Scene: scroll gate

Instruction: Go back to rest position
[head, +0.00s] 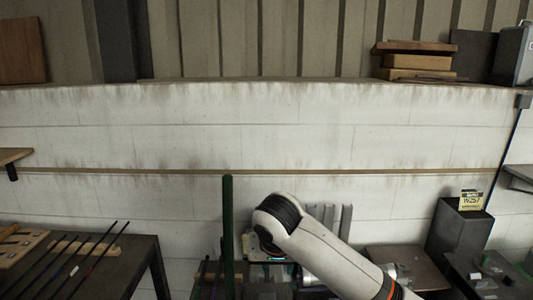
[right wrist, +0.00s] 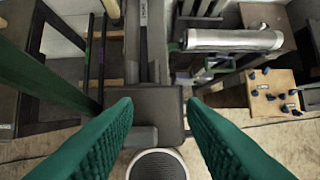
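My right gripper (right wrist: 160,110) shows in the right wrist view as two green ribbed fingers spread wide apart. It is open, with nothing held between the fingertips. In the head view my white right arm (head: 325,255) comes in from the lower right and bends at a black joint. The arm covers much of the area behind it there, and I cannot make out the right fingertips. My left gripper and left arm do not show in either view.
A dark green post (head: 228,235) stands just left of my right arm. A dark table (head: 140,265) with several thin rods is at lower left. A dark box (head: 458,232) bearing a yellow label card (head: 471,200) stands at right. A pale block wall (head: 250,140) closes the back.

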